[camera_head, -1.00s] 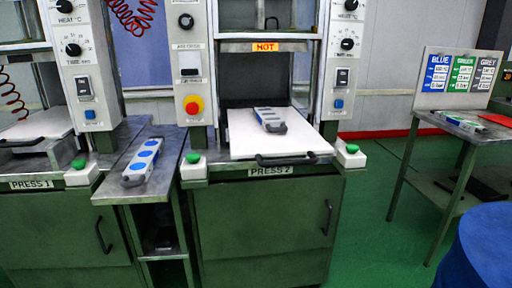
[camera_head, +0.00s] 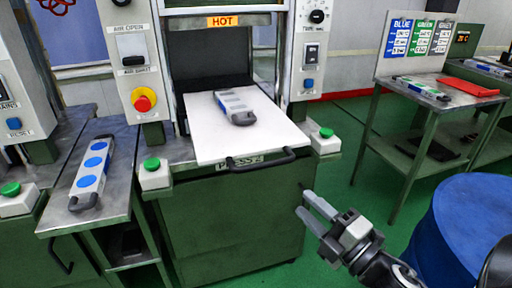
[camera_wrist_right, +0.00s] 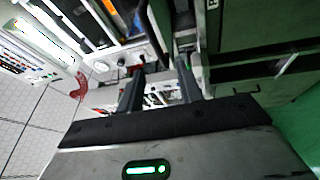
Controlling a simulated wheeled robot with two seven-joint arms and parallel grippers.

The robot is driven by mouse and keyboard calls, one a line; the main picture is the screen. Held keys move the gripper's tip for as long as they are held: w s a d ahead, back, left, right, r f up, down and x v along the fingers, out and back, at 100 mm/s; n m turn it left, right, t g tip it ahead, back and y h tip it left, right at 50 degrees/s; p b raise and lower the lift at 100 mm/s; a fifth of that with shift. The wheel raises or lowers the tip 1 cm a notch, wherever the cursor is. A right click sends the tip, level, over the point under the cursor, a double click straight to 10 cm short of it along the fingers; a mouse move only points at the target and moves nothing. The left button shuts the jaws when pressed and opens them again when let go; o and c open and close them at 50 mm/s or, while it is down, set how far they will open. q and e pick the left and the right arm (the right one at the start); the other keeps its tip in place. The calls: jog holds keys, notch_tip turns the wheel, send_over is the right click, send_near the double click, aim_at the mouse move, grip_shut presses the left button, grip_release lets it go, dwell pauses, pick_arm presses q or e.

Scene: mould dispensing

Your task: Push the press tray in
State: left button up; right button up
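The white press tray (camera_head: 205,140) of the middle press sticks out toward me from the press opening. Its dark bar handle (camera_head: 262,160) is at the front edge. A grey mould (camera_head: 234,106) with a dark handle lies on the tray, toward the back. My right gripper (camera_head: 307,205) is in front of the press, below and to the right of the tray handle, apart from it. It is open and empty; its two spread fingers also show in the right wrist view (camera_wrist_right: 160,90). My left gripper is in neither view.
A white box with a green button (camera_head: 153,172) stands left of the tray, another (camera_head: 325,140) right of it. A side table (camera_head: 115,180) bears a mould with blue discs (camera_head: 92,170). A blue drum (camera_head: 470,225) stands at right, near my right arm.

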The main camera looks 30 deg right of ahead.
jog(key=w+a+r+n+p, duration=0.1)
jog(key=w, duration=0.6)
jog(key=w+a+r+n+p, duration=0.1)
jog(key=w+r+p, duration=0.1)
jog(key=w, duration=0.6)
jog(key=shift+w+r+y, duration=0.15)
jog(key=shift+r+y, duration=0.1)
jog(key=shift+y, duration=0.15)
grip_shut()
